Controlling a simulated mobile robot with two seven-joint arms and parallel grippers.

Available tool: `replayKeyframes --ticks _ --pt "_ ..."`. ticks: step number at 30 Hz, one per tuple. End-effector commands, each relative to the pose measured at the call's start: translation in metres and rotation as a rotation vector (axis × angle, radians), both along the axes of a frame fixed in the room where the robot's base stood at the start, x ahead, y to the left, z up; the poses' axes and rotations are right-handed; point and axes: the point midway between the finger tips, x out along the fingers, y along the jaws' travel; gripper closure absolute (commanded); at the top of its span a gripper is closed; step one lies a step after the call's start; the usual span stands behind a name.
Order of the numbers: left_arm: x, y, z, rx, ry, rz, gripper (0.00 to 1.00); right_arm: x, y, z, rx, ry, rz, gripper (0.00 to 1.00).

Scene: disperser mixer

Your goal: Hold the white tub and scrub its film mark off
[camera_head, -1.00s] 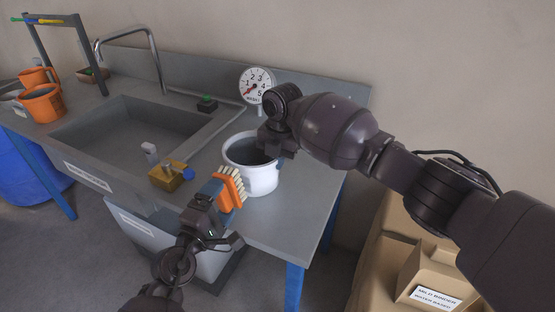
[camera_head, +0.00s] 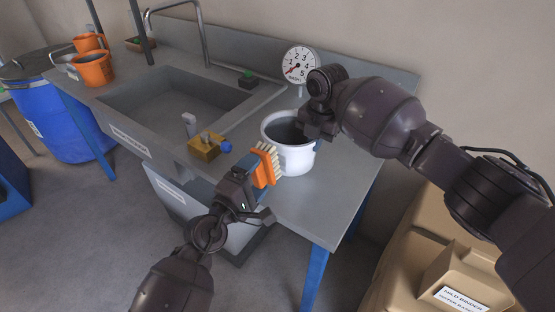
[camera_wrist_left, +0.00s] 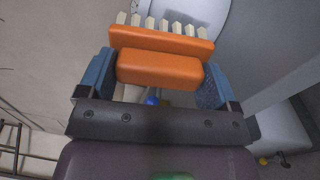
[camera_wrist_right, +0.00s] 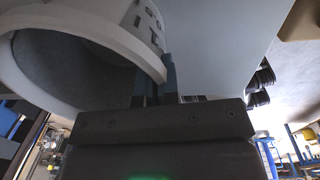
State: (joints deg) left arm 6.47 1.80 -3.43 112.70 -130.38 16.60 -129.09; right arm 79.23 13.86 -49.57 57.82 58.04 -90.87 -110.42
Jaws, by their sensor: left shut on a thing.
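The white tub (camera_head: 296,158) stands upright on the grey counter, right of the sink; its side also shows in the left wrist view (camera_wrist_left: 195,10). My right gripper (camera_head: 310,130) is at its right rim. In the right wrist view the closed fingers (camera_wrist_right: 160,85) pinch the wall of the tub (camera_wrist_right: 110,30), which bears dark printed marks. My left gripper (camera_head: 256,180) is shut on an orange brush (camera_head: 264,168) with pale bristles. In the left wrist view the brush (camera_wrist_left: 160,68) sits between blue fingers, bristles toward the tub. Contact is unclear.
A round dial (camera_head: 300,64) stands behind the tub. The sink (camera_head: 165,100) is further left, with orange jugs (camera_head: 92,70) beyond.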

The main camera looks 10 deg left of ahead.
Motion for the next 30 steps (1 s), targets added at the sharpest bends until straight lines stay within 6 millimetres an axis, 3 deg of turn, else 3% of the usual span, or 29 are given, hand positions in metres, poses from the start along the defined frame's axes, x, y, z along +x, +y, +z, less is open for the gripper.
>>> replayKeyframes --ticks 30 --pt "0.018 -0.006 0.002 0.0 -0.001 0.0 0.38 0.0 0.0 0.001 0.001 0.0 0.0 1.0"
